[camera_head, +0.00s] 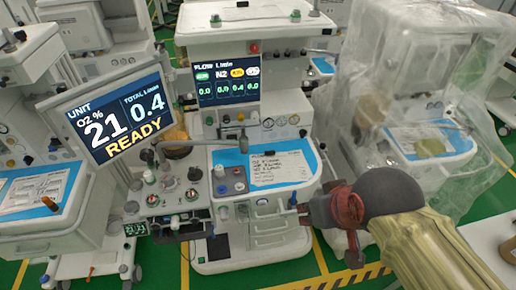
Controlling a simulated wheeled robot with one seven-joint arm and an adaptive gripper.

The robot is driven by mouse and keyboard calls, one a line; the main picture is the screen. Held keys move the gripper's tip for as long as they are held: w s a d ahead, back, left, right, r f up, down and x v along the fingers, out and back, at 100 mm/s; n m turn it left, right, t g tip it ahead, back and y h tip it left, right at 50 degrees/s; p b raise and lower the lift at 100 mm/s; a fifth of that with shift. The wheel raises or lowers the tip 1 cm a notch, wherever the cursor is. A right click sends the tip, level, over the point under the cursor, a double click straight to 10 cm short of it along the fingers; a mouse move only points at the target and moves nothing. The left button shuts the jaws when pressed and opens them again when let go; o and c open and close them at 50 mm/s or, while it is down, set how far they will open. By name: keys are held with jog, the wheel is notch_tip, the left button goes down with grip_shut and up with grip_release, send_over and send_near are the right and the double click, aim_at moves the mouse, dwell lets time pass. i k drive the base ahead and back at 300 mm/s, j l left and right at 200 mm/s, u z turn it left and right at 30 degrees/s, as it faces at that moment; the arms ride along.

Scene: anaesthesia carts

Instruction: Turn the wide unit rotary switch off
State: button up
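The central anaesthesia unit (262,30) is a wide white machine with a lit flow screen (226,82). A tilted monitor reading UNIT, O2 % 21, 0.4 and READY (115,116) stands at its left. My arm enters from the lower right. My gripper (300,208) is at the right front of the central unit, by its drawers; its fingers are too small to read.
A blue-edged worktop (303,167) carries a written sheet (276,168). White drawers (268,222) lie below it. A plastic-draped cart (425,65) stands right, another cart (60,228) left. Green floor with yellow-black striping (345,278) shows in front.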

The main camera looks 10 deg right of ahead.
aim_at(302, 133)
jog(key=i+l+z, duration=0.25)
jog(key=l, duration=0.25)
jog(key=i+l+z, duration=0.3)
jog(key=i+l, duration=0.05)
jog(key=l, duration=0.1)
